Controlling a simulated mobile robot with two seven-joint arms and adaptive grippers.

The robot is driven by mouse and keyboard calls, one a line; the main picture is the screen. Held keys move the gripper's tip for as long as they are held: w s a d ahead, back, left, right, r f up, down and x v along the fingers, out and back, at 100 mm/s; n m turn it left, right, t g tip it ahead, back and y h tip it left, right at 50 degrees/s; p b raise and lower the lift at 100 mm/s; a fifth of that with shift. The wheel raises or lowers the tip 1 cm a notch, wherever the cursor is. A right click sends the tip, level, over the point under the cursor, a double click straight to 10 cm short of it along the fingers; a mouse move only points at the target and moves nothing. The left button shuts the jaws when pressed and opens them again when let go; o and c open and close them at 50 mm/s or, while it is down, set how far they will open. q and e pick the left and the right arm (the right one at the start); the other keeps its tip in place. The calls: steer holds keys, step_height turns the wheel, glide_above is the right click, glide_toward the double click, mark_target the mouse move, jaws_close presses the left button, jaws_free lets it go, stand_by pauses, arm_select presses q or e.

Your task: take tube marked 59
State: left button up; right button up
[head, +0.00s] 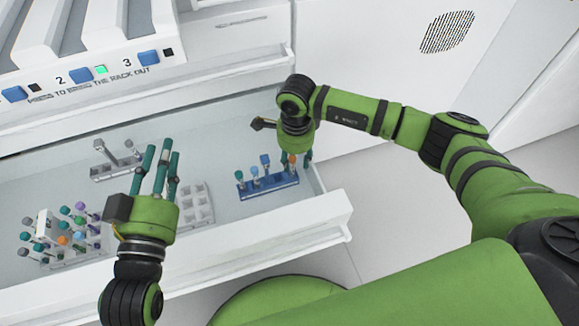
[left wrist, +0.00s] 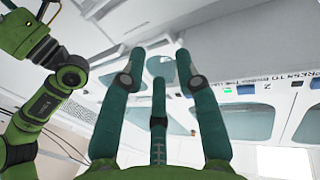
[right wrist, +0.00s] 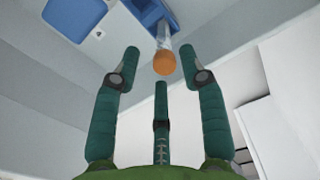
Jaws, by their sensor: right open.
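A blue rack (head: 268,186) stands in the open drawer and holds several tubes, with blue caps (head: 265,159) and one orange cap (head: 292,158). My right gripper (head: 300,158) is over the right end of this rack. In the right wrist view the gripper (right wrist: 161,70) is open, and the orange-capped tube (right wrist: 164,62) stands between and beyond its fingertips, apparently untouched. My left gripper (head: 158,152) is open and empty over the drawer; it also shows in the left wrist view (left wrist: 158,65). No number is readable on any tube.
A crowded rack (head: 70,250) of mixed-colour caps stands at the drawer's left. An empty white rack (head: 196,205) is in the middle, and a grey rack (head: 118,165) is behind. Drawer walls (head: 335,208) surround them. A button panel (head: 100,72) overhangs the back left.

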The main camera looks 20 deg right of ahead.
mark_target(292, 167)
steer(key=f, duration=0.1)
steer(key=f+b, duration=0.1)
steer(key=f, duration=0.1)
steer(key=shift+w+a, duration=0.15)
steer(key=shift+w, duration=0.2)
step_height(292, 167, down, 2)
steer(key=shift+f+b, duration=0.1)
steer(key=shift+b, duration=0.45)
arm_select(q)
steer(key=s+d+r+m+t+h, duration=0.2)
steer(key=s+r+t+h, duration=0.3)
steer(key=r, duration=0.6)
steer(key=shift+s+t, duration=0.25)
steer(key=shift+t, duration=0.25)
arm_select(e)
jaws_close()
